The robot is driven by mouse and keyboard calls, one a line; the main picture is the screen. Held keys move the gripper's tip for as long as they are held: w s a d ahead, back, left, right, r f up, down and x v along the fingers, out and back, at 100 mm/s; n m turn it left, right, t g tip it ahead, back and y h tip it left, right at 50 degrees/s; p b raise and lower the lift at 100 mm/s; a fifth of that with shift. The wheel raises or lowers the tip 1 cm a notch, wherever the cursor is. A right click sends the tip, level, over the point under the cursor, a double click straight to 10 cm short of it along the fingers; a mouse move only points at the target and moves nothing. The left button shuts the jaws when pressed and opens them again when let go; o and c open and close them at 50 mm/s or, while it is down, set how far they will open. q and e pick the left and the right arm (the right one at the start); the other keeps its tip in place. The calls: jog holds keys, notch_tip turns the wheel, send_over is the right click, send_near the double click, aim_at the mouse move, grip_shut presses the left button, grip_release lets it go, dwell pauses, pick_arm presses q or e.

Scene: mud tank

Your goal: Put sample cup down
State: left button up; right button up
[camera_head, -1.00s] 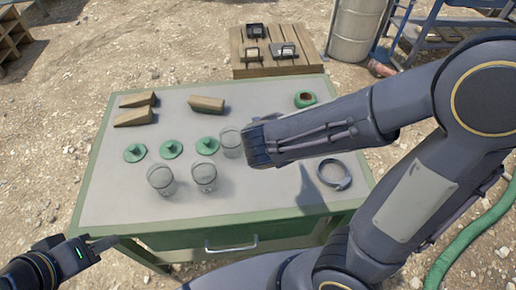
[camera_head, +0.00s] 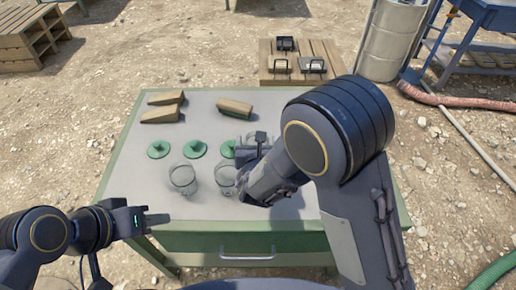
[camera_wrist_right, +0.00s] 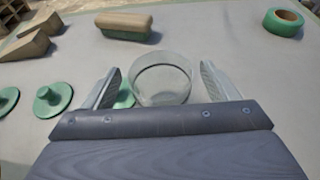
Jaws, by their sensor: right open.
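A clear sample cup (camera_wrist_right: 162,82) stands upright on the grey table top, between the two fingers of my right gripper (camera_wrist_right: 160,70) in the right wrist view. The fingers are spread, one on each side of the cup. In the head view my right gripper and wrist (camera_head: 252,145) largely hide this cup. Two more clear cups, one on the left (camera_head: 183,178) and one nearer the arm (camera_head: 225,178), stand at the table's front. My left gripper (camera_head: 158,218) is off the table's front left corner; its finger gap does not show.
Several things share the table (camera_head: 120,198): green lids (camera_head: 195,149) in a row, wooden wedges (camera_head: 163,112) and a brush-like block (camera_head: 235,107) at the back. A green roll (camera_wrist_right: 283,22) lies at the back right. A pallet with small items (camera_head: 300,72) stands behind.

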jog(key=shift+x, duration=0.9)
jog(key=shift+c, duration=0.2)
jog(key=c, duration=1.1)
